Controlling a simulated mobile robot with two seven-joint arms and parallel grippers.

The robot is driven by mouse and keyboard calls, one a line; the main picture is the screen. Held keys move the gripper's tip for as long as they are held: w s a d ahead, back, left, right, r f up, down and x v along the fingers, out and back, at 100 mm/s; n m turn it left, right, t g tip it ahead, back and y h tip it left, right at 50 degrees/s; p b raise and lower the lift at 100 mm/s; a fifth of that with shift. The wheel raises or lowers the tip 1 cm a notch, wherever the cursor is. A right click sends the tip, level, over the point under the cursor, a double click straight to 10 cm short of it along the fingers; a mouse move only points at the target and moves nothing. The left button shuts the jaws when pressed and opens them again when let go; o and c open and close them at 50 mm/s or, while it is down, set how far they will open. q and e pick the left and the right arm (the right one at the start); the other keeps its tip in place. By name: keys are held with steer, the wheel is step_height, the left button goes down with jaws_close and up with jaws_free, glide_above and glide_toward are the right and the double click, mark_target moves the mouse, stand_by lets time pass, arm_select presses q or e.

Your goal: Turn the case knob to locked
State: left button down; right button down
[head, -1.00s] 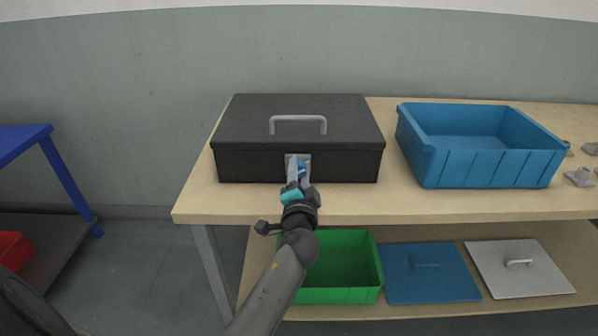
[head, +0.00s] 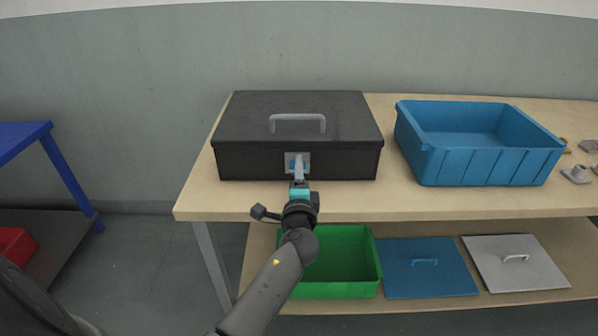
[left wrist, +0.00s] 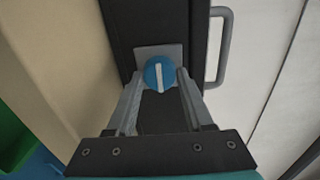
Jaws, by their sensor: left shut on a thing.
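The black case (head: 340,165) stands closed on the wooden table, its lid down and a grey handle (head: 297,123) on top. On its front is a light metal plate (head: 305,157) with the knob. In the left wrist view the knob (left wrist: 159,73) is round and blue with a white line running nearly parallel to the lid handle (left wrist: 219,47). My left gripper (head: 299,166) is at the case front, its fingers shut on the knob from both sides. In the head view the fingers mostly hide the knob. My right gripper is not in view.
A blue open bin (head: 480,165) stands right of the case. Small grey parts (head: 577,173) lie at the far right. The lower shelf holds a green bin (head: 340,290), a blue lid (head: 430,283) and a grey lid (head: 515,278). The table front left of the gripper is clear.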

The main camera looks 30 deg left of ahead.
arm_select(q)
steer(key=shift+r, duration=0.1)
steer(key=shift+c, duration=1.5)
jaws_free()
steer(key=shift+s+d, duration=0.2)
steer(key=shift+s, duration=0.15)
steer(key=v, duration=1.4)
steer(key=shift+s, duration=0.2)
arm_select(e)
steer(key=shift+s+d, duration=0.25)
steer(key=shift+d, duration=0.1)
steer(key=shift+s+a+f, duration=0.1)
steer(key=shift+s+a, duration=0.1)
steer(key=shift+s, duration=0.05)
